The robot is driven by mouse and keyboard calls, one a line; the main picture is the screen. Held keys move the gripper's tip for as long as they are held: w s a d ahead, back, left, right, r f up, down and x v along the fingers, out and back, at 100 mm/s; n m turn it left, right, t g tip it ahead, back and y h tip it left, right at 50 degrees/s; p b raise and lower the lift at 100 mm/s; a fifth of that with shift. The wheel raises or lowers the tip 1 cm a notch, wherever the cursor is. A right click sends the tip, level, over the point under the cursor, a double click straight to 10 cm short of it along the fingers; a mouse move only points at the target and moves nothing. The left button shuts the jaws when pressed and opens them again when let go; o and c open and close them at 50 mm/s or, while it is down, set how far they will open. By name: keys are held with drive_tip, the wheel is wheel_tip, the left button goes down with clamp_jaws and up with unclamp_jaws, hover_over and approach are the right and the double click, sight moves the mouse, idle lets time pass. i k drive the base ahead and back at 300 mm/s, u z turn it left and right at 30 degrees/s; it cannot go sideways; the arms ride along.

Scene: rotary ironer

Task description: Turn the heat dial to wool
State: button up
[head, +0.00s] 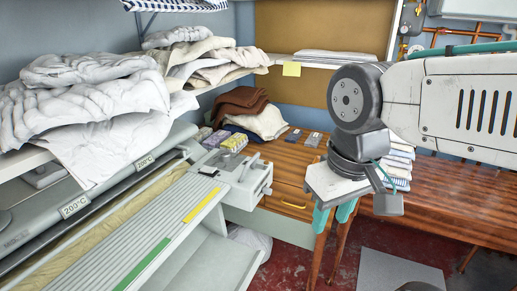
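The rotary ironer (150,225) runs along the left, with a pale end housing (243,186) at its far right end. Small dark and pale fittings show on that housing, but they are too small for me to tell which is the heat dial. No wool mark can be read. My gripper (333,217) hangs downward to the right of the housing, apart from it. Its two teal fingers are spread with a gap between them, and nothing is seen held.
White linens (85,100) are heaped on a shelf above the ironer. A wooden cabinet (290,170) behind carries folded brown and cream cloths (262,122). A wooden bench (450,205) stands at the right. Red floor with a grey mat (398,272) is open in front.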

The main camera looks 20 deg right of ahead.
sight(225, 156)
drive_tip(key=z, duration=1.55)
drive_tip(key=i, duration=0.4)
drive_tip(key=u, duration=1.7)
